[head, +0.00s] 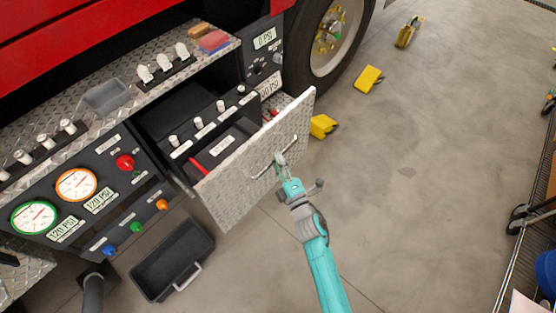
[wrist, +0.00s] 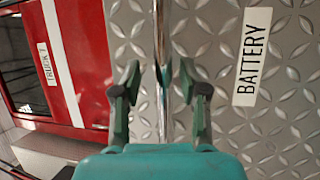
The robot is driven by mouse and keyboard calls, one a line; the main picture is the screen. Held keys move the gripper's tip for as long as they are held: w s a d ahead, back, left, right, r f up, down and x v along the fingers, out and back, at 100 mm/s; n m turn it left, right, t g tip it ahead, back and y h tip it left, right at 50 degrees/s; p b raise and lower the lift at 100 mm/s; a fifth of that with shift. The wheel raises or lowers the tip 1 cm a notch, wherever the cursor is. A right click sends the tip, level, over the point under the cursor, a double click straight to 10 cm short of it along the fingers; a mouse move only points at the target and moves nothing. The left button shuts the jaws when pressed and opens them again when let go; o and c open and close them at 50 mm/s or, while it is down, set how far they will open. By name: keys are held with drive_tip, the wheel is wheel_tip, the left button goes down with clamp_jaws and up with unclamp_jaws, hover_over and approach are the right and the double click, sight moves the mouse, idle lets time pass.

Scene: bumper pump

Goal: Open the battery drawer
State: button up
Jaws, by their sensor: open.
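The battery drawer (head: 231,192) stands pulled out from the truck's side panel, with its diamond-plate front standing clear of the panel. Inside it I see a dark tray with a red item and small white-topped parts. A thin metal bar handle (head: 262,170) runs along the front; it also shows in the wrist view (wrist: 161,30). A BATTERY label (wrist: 252,57) is on the plate beside the handle. My gripper (head: 281,160) is at the handle; in the wrist view its open fingers (wrist: 163,90) stand on either side of the bar. Contact with the bar cannot be told.
A dark open bin (head: 172,262) lies on the floor below the panel. Yellow wheel chocks (head: 369,79) lie near the truck tyre (head: 326,40). A wire shelf (head: 520,225) stands at the right. The concrete floor (head: 420,180) between is clear.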

drive_tip(key=v, duration=1.1)
drive_tip(key=shift+s+d, duration=0.2)
drive_tip(key=shift+f, duration=0.1)
drive_tip(key=s+d+r+m+h, duration=0.1)
drive_tip(key=s+d+m+h, duration=0.1)
drive_tip(key=s+d+m, duration=0.3)
drive_tip(key=s+d+r+m+h, duration=0.1)
drive_tip(key=s+d+m+h, duration=0.15)
drive_tip(key=s, duration=0.55)
drive_tip(key=s+d+m+h, duration=0.1)
drive_tip(key=s+d+m, duration=0.25)
drive_tip(key=s, duration=0.25)
drive_tip(key=s+d+r+m+g+h, duration=0.1)
drive_tip(key=s+d+r+m+h, duration=0.1)
drive_tip(key=s+r+m, duration=0.3)
drive_tip(key=s+d+r+m+g+h, duration=0.1)
drive_tip(key=s+d+r+m+h, duration=0.1)
drive_tip(key=s+r+m, duration=0.4)
drive_tip(key=shift+s+d+r+m+g, duration=0.3)
drive_tip(key=shift+s+d+m, duration=0.15)
drive_tip(key=shift+s, duration=1.8)
idle(1.3)
